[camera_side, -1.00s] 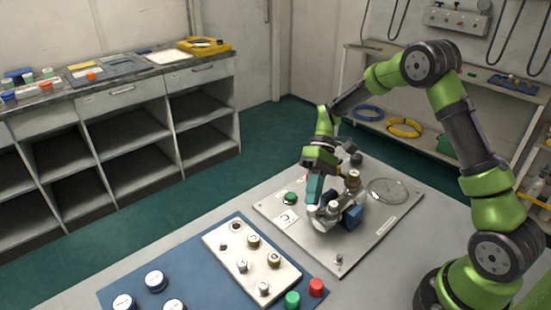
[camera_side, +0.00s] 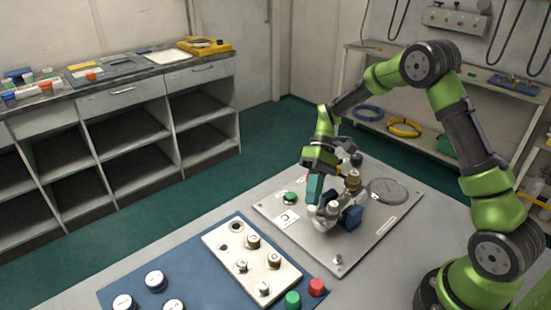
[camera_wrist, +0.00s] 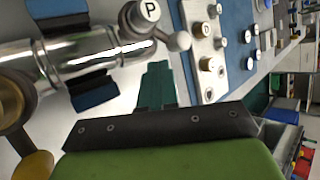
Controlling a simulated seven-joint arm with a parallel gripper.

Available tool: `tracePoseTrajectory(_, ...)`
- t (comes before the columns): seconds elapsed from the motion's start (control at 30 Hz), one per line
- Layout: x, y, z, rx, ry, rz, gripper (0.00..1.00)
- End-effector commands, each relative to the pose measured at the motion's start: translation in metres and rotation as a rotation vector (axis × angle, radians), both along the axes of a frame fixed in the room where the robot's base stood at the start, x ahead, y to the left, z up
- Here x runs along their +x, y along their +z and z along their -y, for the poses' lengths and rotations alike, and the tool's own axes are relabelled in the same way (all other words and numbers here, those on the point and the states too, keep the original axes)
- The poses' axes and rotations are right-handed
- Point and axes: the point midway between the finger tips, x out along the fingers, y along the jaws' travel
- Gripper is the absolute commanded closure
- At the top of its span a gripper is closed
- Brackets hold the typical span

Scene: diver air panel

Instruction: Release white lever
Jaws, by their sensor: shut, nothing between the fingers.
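The white lever, a short arm with a pale ball end (camera_wrist: 179,41), sticks out beside a round cap marked P (camera_wrist: 148,10) on a shiny metal valve body (camera_wrist: 85,50) in the wrist view. My gripper (camera_wrist: 158,68) has its teal fingers together and empty, just below the ball; I cannot tell whether they touch it. In the side view my gripper (camera_side: 313,200) points down at the near left side of the valve group on the grey panel (camera_side: 350,248). The lever is too small there to make out clearly.
A green button (camera_side: 290,198) and a round grey disc (camera_side: 388,190) are on the panel on either side of the valve group. A blue block (camera_side: 351,216) sits by the valve. A white plate with knobs (camera_side: 217,234) lies on the blue mat (camera_side: 190,290) in front.

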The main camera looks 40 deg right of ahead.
Motion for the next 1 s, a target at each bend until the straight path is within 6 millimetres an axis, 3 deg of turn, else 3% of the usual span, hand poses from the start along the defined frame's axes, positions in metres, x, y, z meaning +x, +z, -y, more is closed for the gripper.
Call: tracePoseTrajectory(1.0, -0.0058, 0.0, -0.0063, 0.001, 0.0, 0.0, 1.0)
